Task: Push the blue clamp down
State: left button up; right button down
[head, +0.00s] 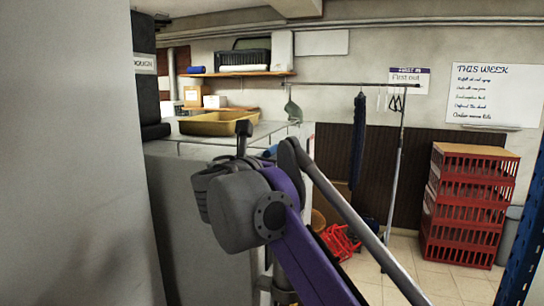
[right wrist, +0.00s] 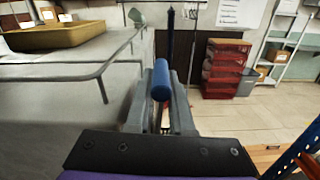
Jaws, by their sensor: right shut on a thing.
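The blue clamp (right wrist: 161,79) shows in the right wrist view as a short blue bar or handle, end on, at the right edge of the grey counter. My right gripper (right wrist: 161,98) is shut on it, with one grey finger on each side. In the head view a small bit of blue (head: 270,152), likely the same clamp, shows behind my grey and purple right arm, which hides most of the gripper. Whatever the clamp is fixed to is hidden. My left gripper is in neither view.
A yellow tray (head: 218,123) sits on the counter (head: 170,149), which has a thin metal rail along its edge. Red crates (head: 465,205) are stacked at the right by the wall. A grey surface fills the left side. Tiled floor (head: 455,287) is open before the crates.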

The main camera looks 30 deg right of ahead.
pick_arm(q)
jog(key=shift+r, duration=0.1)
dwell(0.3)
pick_arm(e)
jog(key=m+p, duration=0.1)
jog(key=s+d+m, duration=0.1)
jog(key=s+d+m+p, duration=0.1)
jog(key=m, duration=0.1)
jog(key=shift+s+f+p, duration=0.1)
jog(key=shift+f+p, duration=0.15)
jog(key=shift+p, duration=0.1)
jog(key=m, duration=0.1)
jog(key=s+d+f+m+p, duration=0.1)
jog(key=shift+s+m, duration=0.1)
jog(key=shift+m, duration=0.2)
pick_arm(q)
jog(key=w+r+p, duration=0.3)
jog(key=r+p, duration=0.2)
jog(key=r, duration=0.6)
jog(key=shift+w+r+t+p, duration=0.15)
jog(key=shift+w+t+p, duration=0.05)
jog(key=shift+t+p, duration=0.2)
pick_arm(e)
notch_tip(320, 180, down, 7)
jog(key=s+d+m, duration=0.2)
jog(key=m, duration=0.7)
jog(key=shift+s, duration=0.15)
